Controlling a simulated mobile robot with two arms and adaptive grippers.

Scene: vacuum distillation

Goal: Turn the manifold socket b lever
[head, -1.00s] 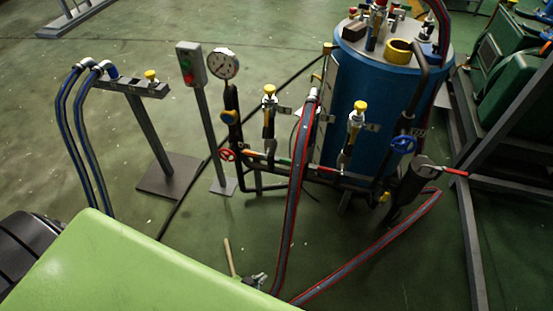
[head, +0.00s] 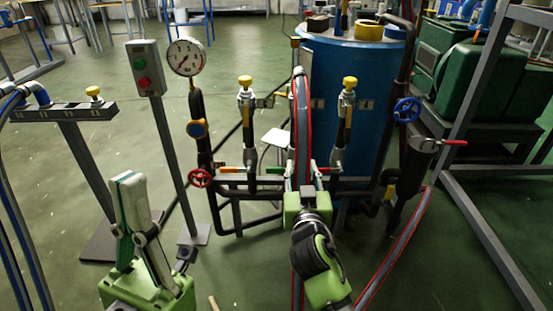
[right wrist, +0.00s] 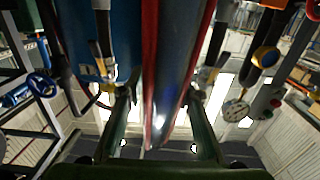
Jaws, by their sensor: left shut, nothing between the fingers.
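The pipe manifold (head: 270,184) stands before the blue tank. It carries two upright valves with yellow caps, the left one (head: 246,110) and the right one (head: 347,112). My right gripper (head: 304,172) is at the manifold's middle, fingers apart. In the right wrist view its fingers (right wrist: 158,100) stand either side of the red-striped hose (right wrist: 168,70), with no clear grip. My left gripper (head: 126,178) is shut and empty, pointing up at lower left.
A gauge (head: 186,57) and a button post (head: 146,68) stand left of the manifold. The blue tank (head: 355,60) is behind. The hose (head: 400,250) also runs down right. Open floor lies at left.

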